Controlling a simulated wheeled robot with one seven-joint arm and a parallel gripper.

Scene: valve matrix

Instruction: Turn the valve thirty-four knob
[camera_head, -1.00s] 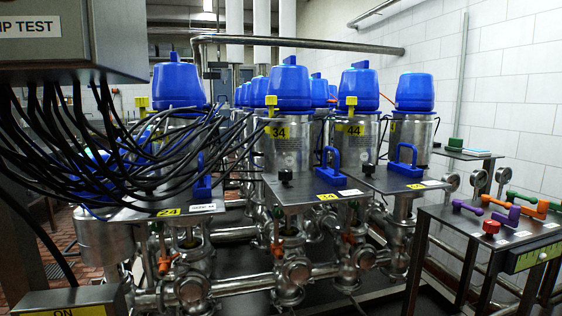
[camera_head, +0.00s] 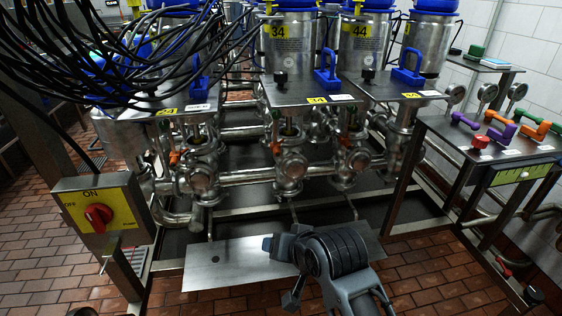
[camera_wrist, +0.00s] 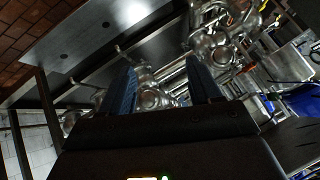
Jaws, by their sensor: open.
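The valve thirty-four station has a steel cylinder labelled 34 (camera_head: 290,42) and a flat metal plate (camera_head: 300,88) with a yellow 34 tag. A small black knob (camera_head: 281,77) stands upright on that plate, left of a blue padlock-shaped handle (camera_head: 327,70). My arm shows low in the middle of the head view, well below and in front of the knob and apart from it. My gripper (camera_wrist: 160,72) is open in the wrist view, with two blue fingers spread and nothing held. Pipes and valve bodies lie beyond the fingers. I cannot make out the knob in the wrist view.
Plate 44 (camera_head: 385,87) adjoins on the right, plate 24 (camera_head: 160,108) on the left. Black cables (camera_head: 110,60) hang at upper left. A yellow switch box (camera_head: 97,213) stands at left, a table of coloured handles (camera_head: 495,140) at right. A bare steel sheet (camera_head: 235,266) lies low in front.

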